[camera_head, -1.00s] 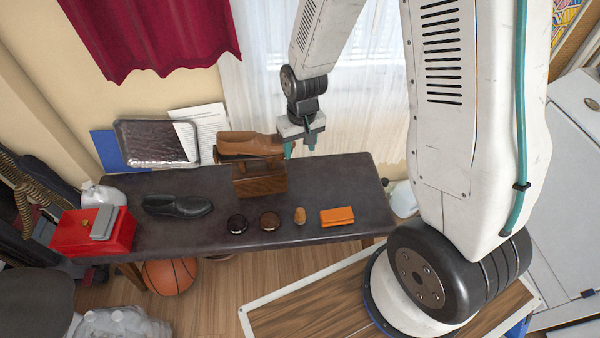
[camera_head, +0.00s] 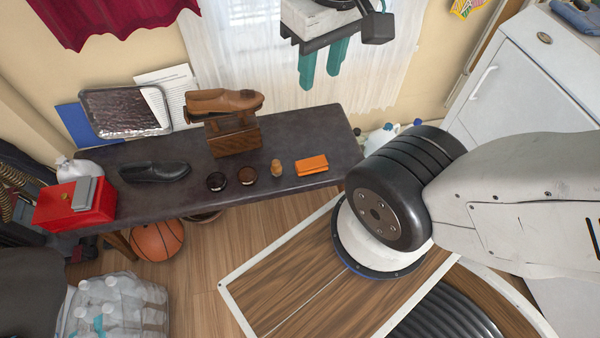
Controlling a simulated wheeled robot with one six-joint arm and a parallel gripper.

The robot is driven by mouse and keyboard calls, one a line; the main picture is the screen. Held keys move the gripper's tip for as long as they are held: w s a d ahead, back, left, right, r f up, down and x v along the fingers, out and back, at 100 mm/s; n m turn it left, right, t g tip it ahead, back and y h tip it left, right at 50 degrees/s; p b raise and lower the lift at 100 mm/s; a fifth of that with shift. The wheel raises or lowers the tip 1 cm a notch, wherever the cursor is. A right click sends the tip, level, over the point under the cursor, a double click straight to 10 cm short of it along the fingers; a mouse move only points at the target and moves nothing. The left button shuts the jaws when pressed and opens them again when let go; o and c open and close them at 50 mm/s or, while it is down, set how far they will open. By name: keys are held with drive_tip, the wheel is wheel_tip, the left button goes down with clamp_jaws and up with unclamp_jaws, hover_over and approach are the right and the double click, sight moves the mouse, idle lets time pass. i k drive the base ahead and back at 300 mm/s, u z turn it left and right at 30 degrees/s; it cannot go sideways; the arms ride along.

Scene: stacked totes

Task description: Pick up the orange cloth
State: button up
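The orange cloth (camera_head: 311,165) is a small folded rectangle. It lies flat near the front edge of the dark table (camera_head: 300,130), towards its right end. My gripper (camera_head: 321,80) is at the top of the view, with two teal fingers pointing down. A gap shows between the fingers and nothing is in it. The gripper appears above and apart from the cloth, in front of the white curtain. Nothing covers the cloth.
Left of the cloth are a small wooden knob-like item (camera_head: 276,168) and two round tins (camera_head: 247,175). Behind stands a brown shoe (camera_head: 224,102) on a wooden box (camera_head: 235,140). A black shoe (camera_head: 155,172) and red box (camera_head: 75,205) lie left. The tabletop right of the cloth is clear.

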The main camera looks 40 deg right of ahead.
sight(316, 164)
drive_tip(key=u, duration=0.85)
drive_tip(key=k, duration=1.15)
drive_tip(key=u, duration=0.95)
drive_tip(key=i, duration=1.4)
drive_tip(key=z, duration=1.35)
drive_tip(key=i, duration=0.7)
drive_tip(key=z, duration=0.8)
